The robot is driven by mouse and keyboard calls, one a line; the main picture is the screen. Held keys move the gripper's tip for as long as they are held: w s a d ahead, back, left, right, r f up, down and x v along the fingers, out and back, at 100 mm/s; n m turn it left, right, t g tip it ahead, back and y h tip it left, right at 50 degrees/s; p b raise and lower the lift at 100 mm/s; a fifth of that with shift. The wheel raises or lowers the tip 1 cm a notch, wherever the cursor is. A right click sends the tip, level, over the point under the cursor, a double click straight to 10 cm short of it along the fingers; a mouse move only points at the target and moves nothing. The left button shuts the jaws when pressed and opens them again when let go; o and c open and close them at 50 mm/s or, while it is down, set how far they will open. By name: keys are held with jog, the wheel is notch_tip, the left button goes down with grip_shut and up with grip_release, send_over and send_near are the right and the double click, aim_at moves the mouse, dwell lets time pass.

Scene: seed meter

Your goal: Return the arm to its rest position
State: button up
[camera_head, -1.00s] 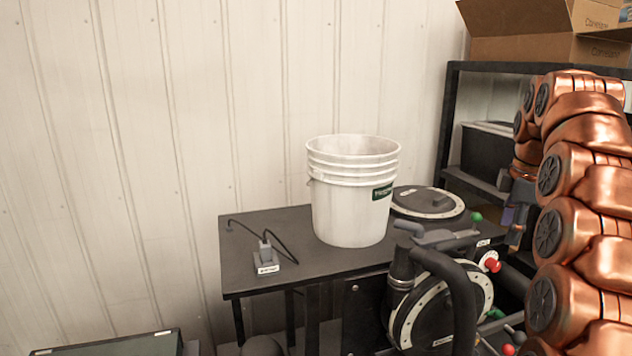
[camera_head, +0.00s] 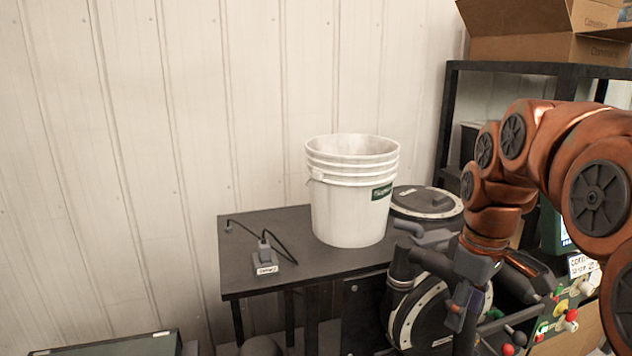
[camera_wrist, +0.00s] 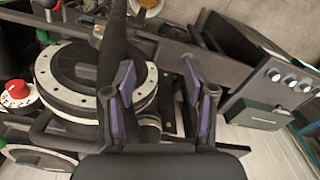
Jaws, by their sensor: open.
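My gripper (camera_wrist: 162,100) is open in the wrist view, with nothing between its purple-padded fingers. In the head view my copper arm reaches in from the right and bends down, and my gripper (camera_head: 460,300) hangs in front of the seed meter (camera_head: 430,315). In the wrist view the meter's round dark disc with a pale ring (camera_wrist: 95,78) lies left of and beyond the fingers. I cannot tell whether the fingers touch the machine. My arm hides part of the meter and the shelf behind it.
A white bucket (camera_head: 350,200) stands on a black table (camera_head: 290,222) beside a small plugged-in device (camera_head: 265,262). A black shelf (camera_head: 520,68) holds cardboard boxes (camera_head: 550,45). A control box with knobs (camera_wrist: 285,80) is at the right in the wrist view.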

jog(key=s+a+f+m, duration=0.2)
jog(key=s+f, duration=0.2)
jog(key=s, duration=0.3)
jog(key=s+a+f+m+g, duration=0.1)
jog(key=s+a+f+m, duration=0.1)
jog(key=s+f, duration=0.3)
jog(key=s+a+f+m+g, duration=0.1)
jog(key=s+a+f+m, duration=0.1)
jog(key=s, duration=0.9)
notch_tip(320, 180, down, 2)
jog(key=shift+s+f+m, duration=0.2)
jog(key=shift+s+m, duration=0.05)
jog(key=shift+m, duration=0.55)
